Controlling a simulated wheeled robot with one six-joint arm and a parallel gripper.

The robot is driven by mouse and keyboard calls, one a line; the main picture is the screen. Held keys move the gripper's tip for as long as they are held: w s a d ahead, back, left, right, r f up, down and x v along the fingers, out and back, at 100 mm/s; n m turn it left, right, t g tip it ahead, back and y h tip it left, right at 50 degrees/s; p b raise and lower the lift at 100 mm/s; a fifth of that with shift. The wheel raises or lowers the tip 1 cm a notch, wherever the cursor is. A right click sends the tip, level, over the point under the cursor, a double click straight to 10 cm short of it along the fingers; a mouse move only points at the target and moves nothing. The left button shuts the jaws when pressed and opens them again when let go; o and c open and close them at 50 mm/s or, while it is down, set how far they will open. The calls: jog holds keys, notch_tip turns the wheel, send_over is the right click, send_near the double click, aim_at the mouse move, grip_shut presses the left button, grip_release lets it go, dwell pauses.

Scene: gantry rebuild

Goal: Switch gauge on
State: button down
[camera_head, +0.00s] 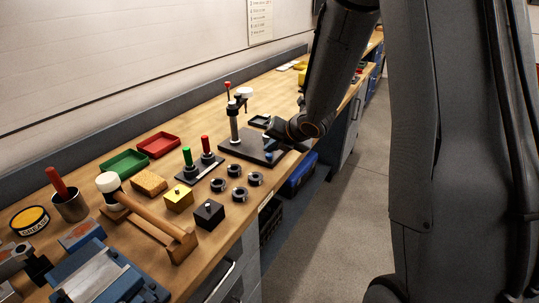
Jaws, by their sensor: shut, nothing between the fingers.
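A gauge stand with a dark flat base (236,149) and an upright metal post (234,126) stands on the bench in the middle of the view. A dark cross arm joins the post near its top. My gripper (272,137) is low over the right part of the base, its fingers close together with nothing seen between them. My gripper and wrist hide the right end of the base. No gauge display or switch can be made out.
Nearer on the wooden bench are red and green handled pegs (205,147), several dark rings (233,170), a yellow block (178,197), a black block (209,213) and a wooden mallet (147,213). Red (158,145) and green (124,164) trays lie left. The floor (335,215) right is clear.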

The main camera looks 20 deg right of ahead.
aim_at(271, 159)
jog(key=shift+f, duration=0.2)
dwell(0.4)
jog(key=shift+f+b, duration=0.3)
jog(key=shift+b, duration=0.35)
jog(key=shift+r, duration=0.2)
jog(key=shift+r+p, duration=0.3)
notch_tip(271, 159, up, 6)
jog(key=p, duration=0.5)
